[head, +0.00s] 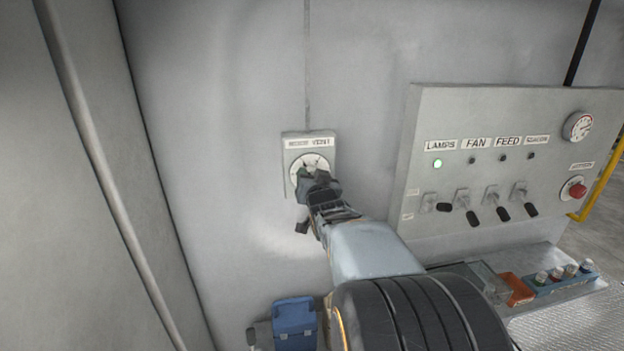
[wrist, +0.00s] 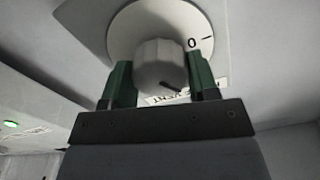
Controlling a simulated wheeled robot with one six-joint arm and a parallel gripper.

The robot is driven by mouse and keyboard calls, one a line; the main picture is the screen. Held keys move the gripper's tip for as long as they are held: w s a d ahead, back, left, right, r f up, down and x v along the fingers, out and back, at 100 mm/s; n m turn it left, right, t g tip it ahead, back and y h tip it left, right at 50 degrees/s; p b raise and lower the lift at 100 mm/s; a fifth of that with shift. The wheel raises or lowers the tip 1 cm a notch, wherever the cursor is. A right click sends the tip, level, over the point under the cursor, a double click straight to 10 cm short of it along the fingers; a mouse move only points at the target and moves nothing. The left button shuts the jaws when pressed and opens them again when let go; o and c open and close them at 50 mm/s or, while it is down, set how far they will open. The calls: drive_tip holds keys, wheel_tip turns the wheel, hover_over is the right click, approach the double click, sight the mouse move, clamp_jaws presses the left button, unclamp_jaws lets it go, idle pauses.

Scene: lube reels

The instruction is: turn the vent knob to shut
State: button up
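The vent knob is a pale grey ribbed cylinder (wrist: 160,66) on a round white dial (wrist: 125,30) in the wrist view. A dark pointer line shows on its face, toward the lower right, away from the "0" mark. In the head view the dial (head: 297,172) sits on a small wall plate (head: 309,143) with a vent label; my gripper (head: 312,178) covers most of it. In the wrist view the green fingers of my gripper (wrist: 160,84) stand on both sides of the knob, close against it. I cannot tell whether both fingers touch it.
A control panel (head: 480,115) with labelled switches, a lit green lamp (head: 437,163), a gauge (head: 578,126) and a red button (head: 578,190) stands to the right. Below it is a ledge with an orange bin (head: 518,289). A blue box (head: 294,318) is low. The wall around the plate is clear.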

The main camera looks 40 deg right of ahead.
drive_tip(key=c, duration=0.4)
drive_tip(key=shift+f+b, duration=0.15)
drive_tip(key=shift+b, duration=0.45)
drive_tip(key=shift+f+n+b, duration=0.15)
drive_tip(key=shift+n+b, duration=0.65)
drive_tip(key=shift+b, duration=0.2)
drive_tip(key=n+b, duration=0.2)
drive_tip(key=b, duration=0.1)
drive_tip(key=shift+n+b, duration=0.3)
drive_tip(key=n+b, duration=0.3)
drive_tip(key=shift+n, duration=0.3)
drive_tip(key=shift+r+n+b, duration=0.2)
drive_tip(key=shift+n+b, duration=0.75)
drive_tip(key=shift+n, duration=1.15)
drive_tip(key=o, duration=0.9)
drive_tip(key=shift+a+r, duration=0.1)
